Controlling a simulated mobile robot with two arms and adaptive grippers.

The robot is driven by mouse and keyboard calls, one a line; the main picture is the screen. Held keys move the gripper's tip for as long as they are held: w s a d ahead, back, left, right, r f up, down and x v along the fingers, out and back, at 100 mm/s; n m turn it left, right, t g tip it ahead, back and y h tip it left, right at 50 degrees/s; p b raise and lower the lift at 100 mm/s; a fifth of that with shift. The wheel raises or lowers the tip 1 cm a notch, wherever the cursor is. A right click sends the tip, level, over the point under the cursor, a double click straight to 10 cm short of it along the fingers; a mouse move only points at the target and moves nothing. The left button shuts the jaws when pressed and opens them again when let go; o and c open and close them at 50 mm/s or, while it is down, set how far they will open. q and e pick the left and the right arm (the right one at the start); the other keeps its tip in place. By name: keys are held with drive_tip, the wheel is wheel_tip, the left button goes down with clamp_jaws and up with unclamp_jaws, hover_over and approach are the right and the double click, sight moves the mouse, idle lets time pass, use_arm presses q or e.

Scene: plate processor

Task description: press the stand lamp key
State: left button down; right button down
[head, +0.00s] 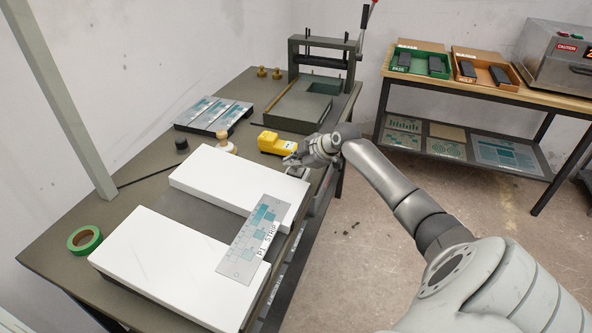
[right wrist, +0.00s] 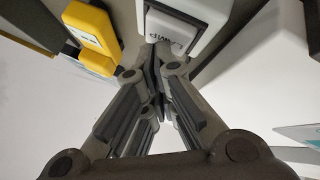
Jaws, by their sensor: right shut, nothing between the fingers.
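The lamp key (right wrist: 165,30) is a white key marked "Lamp", set in a pale frame at the top of the right wrist view. My right gripper (right wrist: 155,68) is shut and empty, with its fingertips just below the key in that view. Whether they touch the key, I cannot tell. In the head view my right gripper (head: 290,160) is over the table's right edge, just behind the far white slab. The key is too small or covered to make out there. My left gripper is not in view.
A yellow device (head: 276,143) stands close behind the right gripper and also shows in the right wrist view (right wrist: 98,38). A white slab (head: 215,181) lies just in front, with a plate marked "P1 STRIP" (head: 254,240) nearby. A press (head: 325,58) stands at the back.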

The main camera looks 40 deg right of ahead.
sight(295, 171)
drive_tip(key=shift+f, duration=0.2)
idle(0.3)
drive_tip(key=shift+r+p, duration=0.4)
drive_tip(key=shift+r, duration=0.25)
wheel_tip(295, 171, up, 6)
drive_tip(key=p, duration=0.4)
drive_tip(key=shift+p, duration=0.35)
drive_tip(key=shift+s+f, duration=0.1)
drive_tip(key=shift+s, duration=0.05)
idle(0.3)
